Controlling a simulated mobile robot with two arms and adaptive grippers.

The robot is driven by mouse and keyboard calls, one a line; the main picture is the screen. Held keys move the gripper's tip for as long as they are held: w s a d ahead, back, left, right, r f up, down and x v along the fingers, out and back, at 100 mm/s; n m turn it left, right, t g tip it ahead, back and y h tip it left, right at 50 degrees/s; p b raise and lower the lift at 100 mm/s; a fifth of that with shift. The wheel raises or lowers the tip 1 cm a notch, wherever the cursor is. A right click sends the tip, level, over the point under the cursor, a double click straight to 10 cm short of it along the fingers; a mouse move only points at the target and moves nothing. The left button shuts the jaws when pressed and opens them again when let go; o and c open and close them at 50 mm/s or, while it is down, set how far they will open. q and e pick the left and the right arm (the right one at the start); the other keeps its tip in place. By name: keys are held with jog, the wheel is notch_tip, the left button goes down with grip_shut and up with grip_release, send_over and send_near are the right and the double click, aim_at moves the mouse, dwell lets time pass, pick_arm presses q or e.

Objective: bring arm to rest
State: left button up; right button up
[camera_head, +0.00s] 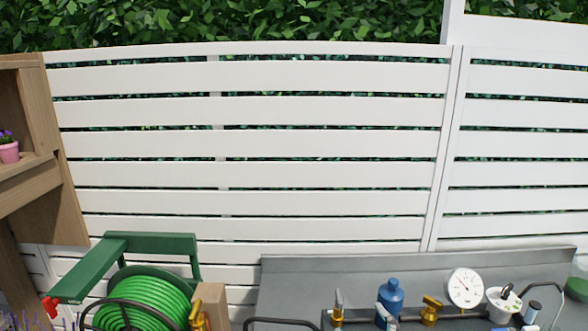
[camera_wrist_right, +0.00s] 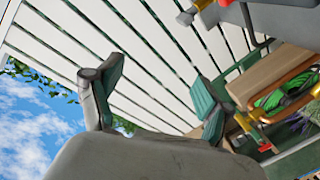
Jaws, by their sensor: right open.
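My right gripper (camera_wrist_right: 153,92) shows in the right wrist view with its two fingers spread wide apart. Nothing is between the fingers, and they touch nothing that I can see. The white slatted fence and part of the sky lie behind it. Neither gripper shows in the head view, and my left gripper is in neither view.
A grey bench (camera_head: 420,262) with a blue bottle (camera_head: 391,296), a white dial gauge (camera_head: 465,288) and brass valves (camera_head: 430,308) is at lower right. A green hose reel (camera_head: 145,300) stands at lower left. A wooden shelf (camera_head: 45,150) is at left. The white fence (camera_head: 250,140) spans the back.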

jog(key=s+d+f+m+g+h, duration=0.1)
jog(key=s+d+f+m+g, duration=0.25)
jog(key=s+f+g, duration=0.6)
jog(key=s+d+f+m+g+h, duration=0.1)
jog(key=s+d+f+m+g, duration=0.3)
jog(key=s+f, duration=1)
jog(key=s+f+n+b, duration=0.1)
jog(key=s+f+b, duration=0.15)
jog(key=f, duration=1.25)
jog(key=s+f+n+b, duration=0.1)
jog(key=f+b, duration=0.2)
jog(key=f, duration=1.2)
jog(key=s+d+f+g+b, duration=0.2)
jog(key=s+d+f+b, duration=0.1)
jog(key=s+f, duration=1.3)
notch_tip(320, 180, down, 3)
jog(key=shift+s+d+f+b, duration=0.15)
jog(key=shift+s+d+b, duration=0.05)
jog(key=shift+b, duration=0.5)
